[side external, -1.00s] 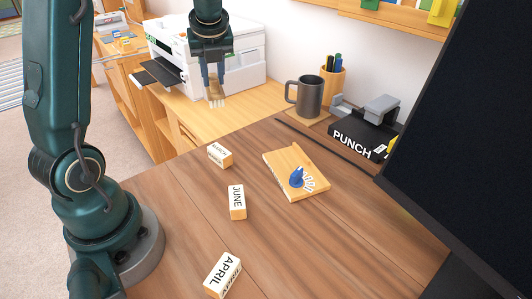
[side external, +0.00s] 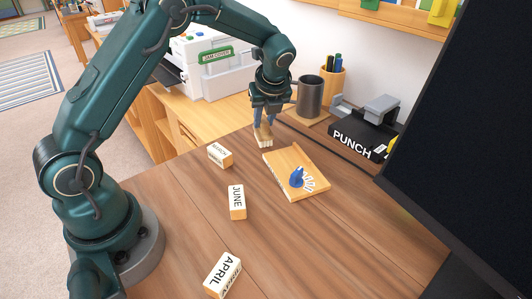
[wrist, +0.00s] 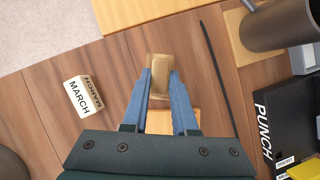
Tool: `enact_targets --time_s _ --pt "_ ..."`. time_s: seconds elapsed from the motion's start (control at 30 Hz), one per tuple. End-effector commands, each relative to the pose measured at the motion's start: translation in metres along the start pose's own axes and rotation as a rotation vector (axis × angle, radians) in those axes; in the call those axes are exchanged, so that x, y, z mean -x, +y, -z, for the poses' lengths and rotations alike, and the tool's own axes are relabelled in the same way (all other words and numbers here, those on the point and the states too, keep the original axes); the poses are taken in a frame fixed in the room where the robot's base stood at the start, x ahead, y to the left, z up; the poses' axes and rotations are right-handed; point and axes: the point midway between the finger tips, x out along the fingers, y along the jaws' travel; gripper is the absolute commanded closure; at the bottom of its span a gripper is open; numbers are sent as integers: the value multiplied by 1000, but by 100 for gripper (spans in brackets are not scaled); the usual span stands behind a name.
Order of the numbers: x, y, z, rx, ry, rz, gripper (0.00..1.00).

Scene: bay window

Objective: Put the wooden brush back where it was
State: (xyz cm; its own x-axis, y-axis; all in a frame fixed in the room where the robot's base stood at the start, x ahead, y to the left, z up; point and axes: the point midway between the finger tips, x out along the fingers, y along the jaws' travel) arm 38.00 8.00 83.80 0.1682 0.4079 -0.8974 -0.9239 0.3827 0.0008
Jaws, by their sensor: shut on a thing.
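The wooden brush (side external: 264,137) is a small light-wood block with pale bristles hanging downward in the side view. My gripper (side external: 263,119) is shut on it and holds it above the far part of the brown table, just behind the wooden board (side external: 318,186). In the wrist view the brush (wrist: 160,72) shows between the tips of my blue fingers (wrist: 160,84). In the wrist view my gripper hides most of the board (wrist: 172,120).
Blocks marked MARCH (side external: 220,155), JUNE (side external: 237,202) and APRIL (side external: 222,275) lie left and front of the board. A dark mug (side external: 310,98), a black PUNCH box (side external: 357,138) and a dark monitor (side external: 465,120) stand to the right. The table's front middle is clear.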

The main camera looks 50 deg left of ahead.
Motion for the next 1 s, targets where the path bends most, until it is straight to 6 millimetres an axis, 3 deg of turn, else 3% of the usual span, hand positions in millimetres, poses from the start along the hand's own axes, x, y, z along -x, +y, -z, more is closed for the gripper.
enact_targets --time_s 0.43,0.47,0.5,0.53,0.87,1.0 --pt "-8 0 4 0 0 0 100" --pt "-8 0 4 0 0 1 66" --pt "-8 0 4 0 0 1 51" --pt "-8 0 4 0 0 1 44" --pt "-6 0 3 0 -1 1 44" --pt "7 -1 2 0 -2 5 44"
